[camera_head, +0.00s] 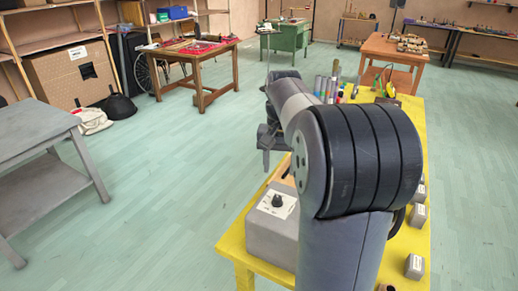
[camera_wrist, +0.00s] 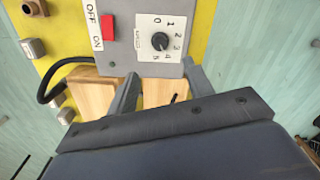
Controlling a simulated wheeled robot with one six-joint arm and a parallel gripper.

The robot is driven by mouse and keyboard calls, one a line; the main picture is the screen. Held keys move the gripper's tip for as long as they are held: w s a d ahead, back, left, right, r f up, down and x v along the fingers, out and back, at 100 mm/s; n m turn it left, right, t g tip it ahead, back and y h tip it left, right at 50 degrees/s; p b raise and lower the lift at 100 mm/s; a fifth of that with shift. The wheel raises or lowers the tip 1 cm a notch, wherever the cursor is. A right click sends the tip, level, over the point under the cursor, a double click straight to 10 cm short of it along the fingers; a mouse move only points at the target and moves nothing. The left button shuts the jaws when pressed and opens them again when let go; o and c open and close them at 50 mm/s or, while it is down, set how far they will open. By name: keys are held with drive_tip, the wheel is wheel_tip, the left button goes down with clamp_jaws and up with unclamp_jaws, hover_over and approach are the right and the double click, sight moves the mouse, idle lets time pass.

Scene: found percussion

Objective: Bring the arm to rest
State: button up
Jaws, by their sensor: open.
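My gripper (camera_wrist: 158,95) shows in the wrist view with its two fingers spread apart and nothing between them. It hangs above wooden blocks (camera_wrist: 97,97) beside a grey control box (camera_wrist: 131,55). The box has a black dial and a red switch, with "ON" and "OFF" beside the switch. In the head view my arm is folded in front of the yellow table (camera_head: 250,267) and hides much of it. My gripper (camera_head: 266,150) shows there at the arm's left, near the grey box (camera_head: 272,226), with its fingertips pointing down.
Small grey blocks (camera_head: 415,265) line the table's right side, and coloured cylinders (camera_head: 325,88) stand at its far end. A grey table (camera_head: 40,130) stands at left, a wooden one (camera_head: 190,65) farther back. The green floor (camera_head: 160,190) between is clear.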

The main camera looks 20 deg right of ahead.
sight(278, 198)
wheel_tip(278, 198, down, 11)
drive_tip(key=shift+r, duration=0.2)
drive_tip(key=shift+n+b, duration=0.3)
idle(0.4)
